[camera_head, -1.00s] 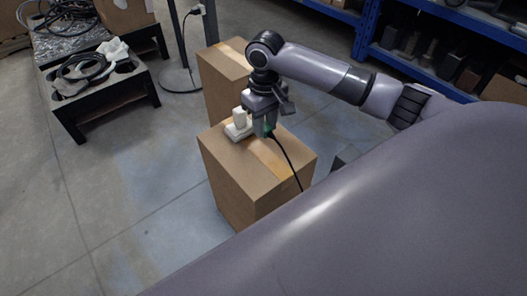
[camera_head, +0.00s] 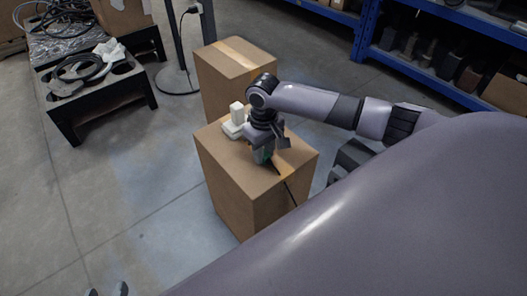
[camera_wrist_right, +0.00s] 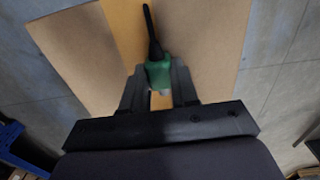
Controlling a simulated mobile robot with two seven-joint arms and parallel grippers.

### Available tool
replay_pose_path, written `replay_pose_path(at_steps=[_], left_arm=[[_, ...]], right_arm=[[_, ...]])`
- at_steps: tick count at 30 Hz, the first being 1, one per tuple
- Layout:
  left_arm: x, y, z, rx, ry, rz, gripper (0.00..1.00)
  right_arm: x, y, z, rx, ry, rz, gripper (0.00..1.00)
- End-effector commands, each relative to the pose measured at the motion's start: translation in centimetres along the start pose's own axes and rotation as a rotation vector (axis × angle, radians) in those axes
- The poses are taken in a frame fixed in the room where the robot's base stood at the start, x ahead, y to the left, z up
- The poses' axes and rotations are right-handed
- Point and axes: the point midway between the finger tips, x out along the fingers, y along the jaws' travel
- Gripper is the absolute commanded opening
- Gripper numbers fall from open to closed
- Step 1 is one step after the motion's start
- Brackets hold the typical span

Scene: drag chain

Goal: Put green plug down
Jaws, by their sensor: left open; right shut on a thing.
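The green plug (camera_wrist_right: 158,74) is between the fingers of my right gripper (camera_wrist_right: 157,92), which is shut on it. In the head view only a little of the green plug (camera_head: 263,156) shows, at the tips of my right gripper (camera_head: 260,159), low over the top of the front cardboard box (camera_head: 228,180). Whether the plug touches the box cannot be told. A black cord (camera_wrist_right: 152,32) runs from the plug across the box top. My left gripper (camera_head: 109,290) shows only its open fingertips at the bottom edge of the head view.
A white socket block (camera_head: 235,124) sits on the box top, left of my right gripper. A second cardboard box (camera_head: 222,80) stands behind. A black table with cables (camera_head: 95,100) is at the left, blue shelving (camera_head: 372,30) at the back right. The left floor is clear.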

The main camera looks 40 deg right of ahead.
Motion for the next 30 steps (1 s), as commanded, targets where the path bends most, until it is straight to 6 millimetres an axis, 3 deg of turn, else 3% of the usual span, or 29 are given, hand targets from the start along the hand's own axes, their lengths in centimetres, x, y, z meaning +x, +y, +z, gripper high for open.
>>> replay_pose_path(at_steps=[5,6,8,9,20,27,30], left_arm=[[-0.1,0.0,-0.2,0.004,0.001,-0.003,0.49],[-0.1,-0.1,-0.2,0.006,0.001,-0.004,0.49],[-0.1,-0.1,-0.1,0.006,0.001,-0.005,0.49],[-0.1,-0.1,0.0,0.006,0.0,-0.005,0.49],[0.0,-0.1,0.7,0.002,-0.013,-0.001,0.49],[-0.9,-0.8,-0.5,0.027,-0.019,-0.026,0.49],[-1.2,-1.1,-0.1,0.016,-0.039,-0.034,0.49]], right_arm=[[0.2,-0.1,0.0,0.0,-0.001,-0.001,0.0],[0.3,-0.1,0.0,-0.001,-0.001,-0.001,0.32],[0.3,0.0,0.0,-0.001,0.0,-0.001,0.51],[0.3,0.0,0.0,-0.001,0.0,-0.001,0.54],[-0.3,0.0,-0.1,0.0,0.002,0.0,0.54],[-5.1,-0.1,-0.1,-0.002,0.004,-0.001,0.54],[-7.3,0.0,-0.1,-0.002,0.003,-0.002,0.54]])
